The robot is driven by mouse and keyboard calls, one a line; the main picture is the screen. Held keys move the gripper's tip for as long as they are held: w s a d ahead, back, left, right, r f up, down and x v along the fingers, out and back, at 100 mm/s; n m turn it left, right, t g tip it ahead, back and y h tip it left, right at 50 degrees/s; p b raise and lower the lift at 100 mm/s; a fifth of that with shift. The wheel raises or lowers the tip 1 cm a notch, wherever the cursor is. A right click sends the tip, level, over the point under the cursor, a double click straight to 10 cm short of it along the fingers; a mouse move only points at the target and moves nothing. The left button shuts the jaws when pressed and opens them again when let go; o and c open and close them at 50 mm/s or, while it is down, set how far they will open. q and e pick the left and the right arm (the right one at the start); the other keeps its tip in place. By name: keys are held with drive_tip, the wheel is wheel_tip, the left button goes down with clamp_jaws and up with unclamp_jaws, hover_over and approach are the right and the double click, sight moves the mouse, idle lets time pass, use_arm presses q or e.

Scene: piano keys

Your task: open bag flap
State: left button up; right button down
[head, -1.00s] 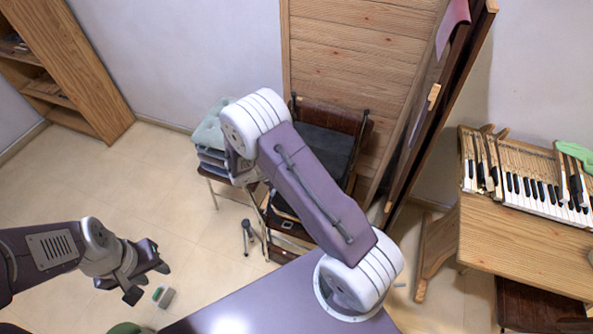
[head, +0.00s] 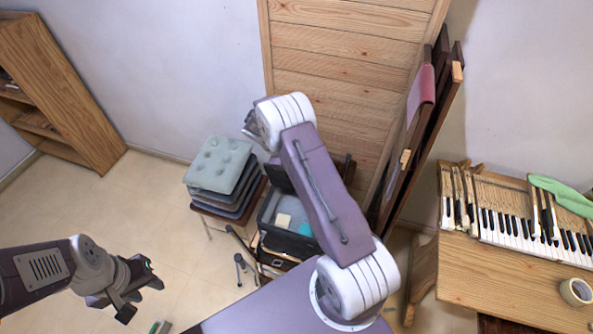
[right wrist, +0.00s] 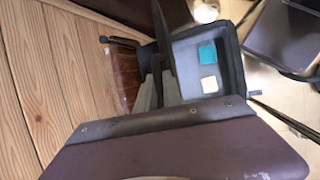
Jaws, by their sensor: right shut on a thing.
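The dark bag (head: 268,217) stands open beside the cushion stack in the head view. Its pale grey-blue inside holds a cream block (head: 284,220) and a teal block (head: 305,229), also seen in the right wrist view (right wrist: 207,55). The dark flap (right wrist: 161,35) stands raised, nearly edge-on in the right wrist view. My right gripper (right wrist: 157,78) is shut on the flap; my right arm hides part of the bag in the head view. My left gripper (head: 141,298) is open and empty over the floor at the lower left.
A stack of grey cushions (head: 220,165) sits left of the bag. A wooden panel (head: 340,70) stands behind it, with leaning boards (head: 425,125) to the right. A piano keyboard (head: 515,228) lies on a wooden table (head: 480,275).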

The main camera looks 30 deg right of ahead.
drive_tip(key=shift+w+d+r, duration=0.2)
drive_tip(key=shift+w+d, duration=0.35)
drive_tip(key=shift+d, duration=0.15)
